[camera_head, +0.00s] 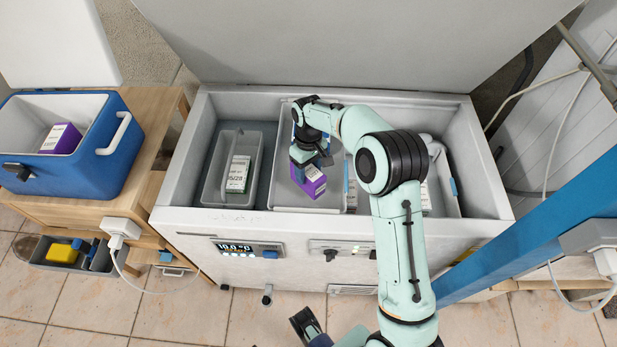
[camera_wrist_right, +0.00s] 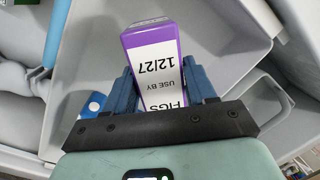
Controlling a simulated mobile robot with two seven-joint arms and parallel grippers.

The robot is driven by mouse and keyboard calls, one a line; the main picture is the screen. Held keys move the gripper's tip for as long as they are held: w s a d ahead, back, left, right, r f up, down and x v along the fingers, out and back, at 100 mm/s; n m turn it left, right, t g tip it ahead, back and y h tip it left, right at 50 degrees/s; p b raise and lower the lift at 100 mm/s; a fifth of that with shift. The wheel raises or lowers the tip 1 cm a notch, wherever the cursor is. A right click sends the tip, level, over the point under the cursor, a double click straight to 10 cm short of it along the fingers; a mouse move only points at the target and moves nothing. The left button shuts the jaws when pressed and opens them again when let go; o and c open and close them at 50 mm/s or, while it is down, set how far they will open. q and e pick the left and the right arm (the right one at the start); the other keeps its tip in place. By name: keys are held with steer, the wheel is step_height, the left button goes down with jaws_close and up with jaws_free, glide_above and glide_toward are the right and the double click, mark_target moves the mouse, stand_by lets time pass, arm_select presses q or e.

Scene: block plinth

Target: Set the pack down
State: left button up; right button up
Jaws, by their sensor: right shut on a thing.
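The purple and white pack (camera_head: 315,184) is in my right gripper (camera_head: 303,160), over the middle bin (camera_head: 283,185) of the open white chest. In the right wrist view the pack (camera_wrist_right: 152,50) sits between the blue fingers of the right gripper (camera_wrist_right: 160,82), which are shut on its sides. Its white face reads "USE BY 12/27", with part of another word below. I cannot tell whether its far end touches the bin floor.
A left bin (camera_head: 212,185) holds a white and green pack (camera_head: 238,174). More pale packs stand in the chest's right part, partly hidden by my arm. A blue cool box (camera_head: 102,160) at the left holds another purple pack (camera_head: 62,138). The chest lid (camera_head: 330,45) stands open behind.

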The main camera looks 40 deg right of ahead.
steer(key=shift+f, duration=1.85)
steer(key=shift+f, duration=0.1)
steer(key=o, duration=1.4)
steer(key=r, duration=0.4)
steer(key=r+p, duration=0.1)
steer(key=r, duration=0.3)
steer(key=w+d+r, duration=0.1)
steer(key=r, duration=0.3)
steer(key=shift+w, duration=0.1)
